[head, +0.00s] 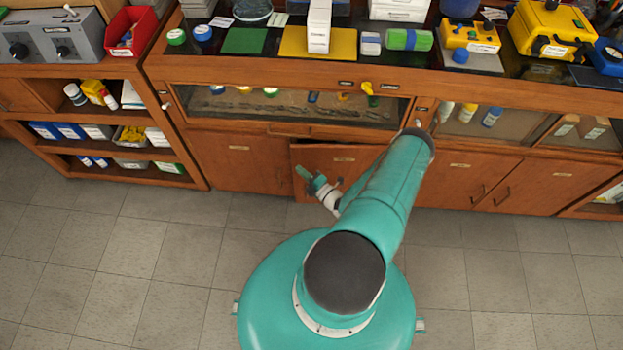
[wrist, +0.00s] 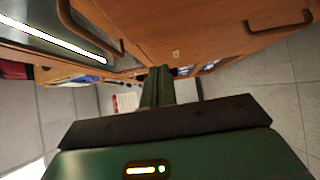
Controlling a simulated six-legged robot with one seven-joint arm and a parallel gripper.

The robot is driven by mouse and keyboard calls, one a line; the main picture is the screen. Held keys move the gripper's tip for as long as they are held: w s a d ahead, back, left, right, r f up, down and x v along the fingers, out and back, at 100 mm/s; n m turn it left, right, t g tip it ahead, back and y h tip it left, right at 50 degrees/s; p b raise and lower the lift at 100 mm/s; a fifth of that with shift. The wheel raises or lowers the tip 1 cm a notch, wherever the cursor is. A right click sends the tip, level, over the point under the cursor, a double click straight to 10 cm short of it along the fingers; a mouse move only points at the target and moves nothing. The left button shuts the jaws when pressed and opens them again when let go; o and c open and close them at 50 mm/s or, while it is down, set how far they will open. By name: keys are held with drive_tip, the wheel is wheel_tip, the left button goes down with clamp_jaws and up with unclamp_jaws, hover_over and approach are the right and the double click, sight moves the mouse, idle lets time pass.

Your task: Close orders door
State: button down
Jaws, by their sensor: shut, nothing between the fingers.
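A wooden cabinet door (head: 342,157) in the lower row, behind my arm in the head view, stands slightly ajar. A dark gap shows along its top and its left edge sits forward of the neighbouring front. Its small label is too small to read, so I cannot confirm it is the orders door. My gripper (head: 301,173) is in front of this door near its left edge; I cannot tell whether it touches. In the wrist view my gripper (wrist: 158,72) has its green fingers together and empty, close to a wooden front (wrist: 200,30) with a small label.
A closed door (head: 238,160) lies to the left and further doors (head: 470,180) to the right. A glass-fronted drawer (head: 290,105) runs above. Open shelves (head: 110,170) hold boxes at the left. The counter above is crowded. The tiled floor (head: 150,260) is clear.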

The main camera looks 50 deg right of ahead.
drive_tip(key=w+d, duration=0.1)
drive_tip(key=w, duration=0.1)
drive_tip(key=w+d, duration=0.2)
idle(0.3)
